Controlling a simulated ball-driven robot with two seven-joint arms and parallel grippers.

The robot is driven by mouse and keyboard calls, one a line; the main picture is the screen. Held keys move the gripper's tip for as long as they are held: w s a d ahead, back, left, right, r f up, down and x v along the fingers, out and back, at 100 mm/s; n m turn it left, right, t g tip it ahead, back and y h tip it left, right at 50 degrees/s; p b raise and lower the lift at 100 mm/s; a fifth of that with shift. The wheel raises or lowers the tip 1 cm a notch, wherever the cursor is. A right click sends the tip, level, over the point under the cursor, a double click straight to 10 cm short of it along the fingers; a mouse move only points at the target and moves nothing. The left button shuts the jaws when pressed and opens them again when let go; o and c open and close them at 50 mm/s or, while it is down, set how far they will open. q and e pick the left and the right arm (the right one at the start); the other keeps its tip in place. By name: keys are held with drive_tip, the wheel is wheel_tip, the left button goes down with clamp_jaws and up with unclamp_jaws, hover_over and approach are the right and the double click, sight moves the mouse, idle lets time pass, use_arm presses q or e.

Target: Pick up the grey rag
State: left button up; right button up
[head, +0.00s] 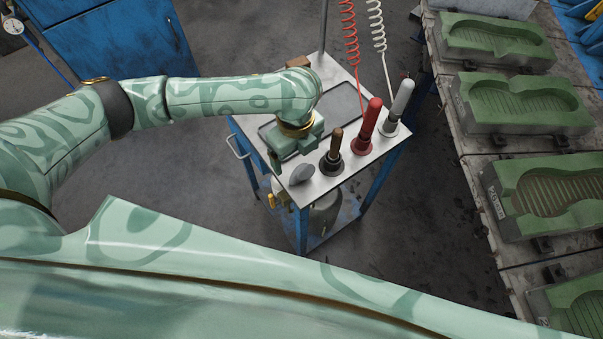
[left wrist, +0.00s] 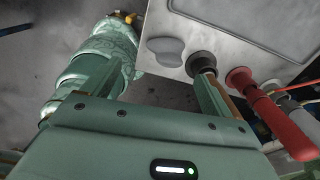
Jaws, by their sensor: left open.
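The grey rag (head: 302,174) is a small, flat, rounded grey piece on the near corner of the metal cart top (head: 335,183). In the left wrist view the rag (left wrist: 165,51) lies close to the cart's edge, beyond the fingertips and in the space between them. My left gripper (head: 286,165) hangs over the near left edge of the cart, just left of the rag. In the left wrist view the left gripper (left wrist: 157,78) is open, with nothing between its fingers. I cannot tell its exact height above the rag. My right gripper is not in view.
Right of the rag stand a brown-handled tool (head: 335,143), a red-handled one (head: 368,120) and a pale grey one (head: 401,100) in holders. Coiled hoses (head: 350,35) hang behind. Green sole moulds (head: 520,105) line the right. A blue cabinet (head: 125,42) is at back left.

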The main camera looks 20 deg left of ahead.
sight(300, 168)
use_arm(q)
wheel_tip(300, 168, down, 3)
drive_tip(key=shift+w+f+b, duration=0.15)
drive_tip(key=shift+f+b, duration=0.05)
drive_tip(key=shift+b, duration=0.25)
drive_tip(key=shift+f, duration=0.4)
drive_tip(key=f+b, duration=0.2)
drive_tip(key=f, duration=0.1)
drive_tip(key=f+b, duration=0.1)
drive_tip(key=f, duration=0.1)
drive_tip(key=shift+w+d, duration=0.2)
drive_tip(key=shift+w, duration=0.1)
drive_tip(key=shift+r, duration=0.15)
drive_tip(key=shift+c, duration=0.6)
drive_tip(key=c, duration=0.9)
